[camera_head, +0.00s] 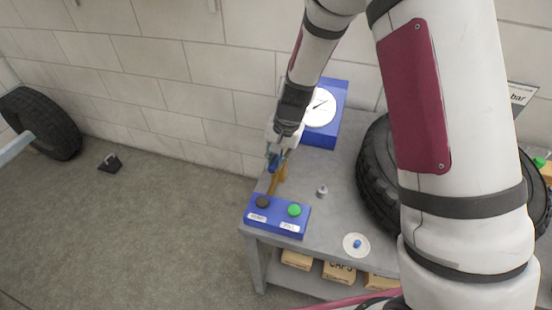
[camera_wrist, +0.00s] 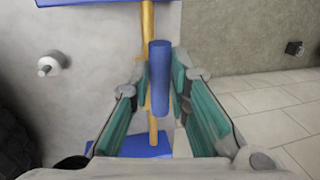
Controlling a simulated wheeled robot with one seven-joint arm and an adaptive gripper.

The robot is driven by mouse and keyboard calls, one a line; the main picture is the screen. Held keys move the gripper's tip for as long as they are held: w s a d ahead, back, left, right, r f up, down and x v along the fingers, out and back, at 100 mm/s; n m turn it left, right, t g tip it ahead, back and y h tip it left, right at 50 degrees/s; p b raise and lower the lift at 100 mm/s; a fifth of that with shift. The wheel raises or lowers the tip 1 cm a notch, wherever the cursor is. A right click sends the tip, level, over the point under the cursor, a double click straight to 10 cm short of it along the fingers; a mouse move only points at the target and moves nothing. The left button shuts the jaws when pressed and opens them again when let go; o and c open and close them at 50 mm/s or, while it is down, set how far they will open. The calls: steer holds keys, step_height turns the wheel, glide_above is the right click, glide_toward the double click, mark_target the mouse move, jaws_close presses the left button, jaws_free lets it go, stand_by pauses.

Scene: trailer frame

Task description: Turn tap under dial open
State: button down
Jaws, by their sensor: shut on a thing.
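The tap is a blue bar handle (camera_wrist: 160,58) on a yellow pipe (camera_wrist: 148,16). In the wrist view the handle lies between the two teal finger pads of my gripper (camera_wrist: 163,80), which is shut on it. In that picture the handle runs roughly in line with the pipe. In the head view my gripper (camera_head: 273,158) is at the yellow pipe (camera_head: 277,182), in front of the white dial (camera_head: 320,106) on its blue box (camera_head: 335,128). My arm hides part of the dial, and the gripper hides most of the tap.
A blue box (camera_head: 264,221) with a black and a green button stands at the bench's front. A small grey knob (camera_head: 321,192) and a white disc with a blue knob (camera_head: 357,243) are on the grey bench (camera_head: 325,222).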

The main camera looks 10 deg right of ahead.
steer(key=c, duration=1.5)
jaws_free()
steer(key=r, duration=0.4)
steer(key=d+r, duration=0.1)
steer(key=r, duration=0.3)
steer(key=s+d+r, duration=0.1)
steer(key=r, duration=0.3)
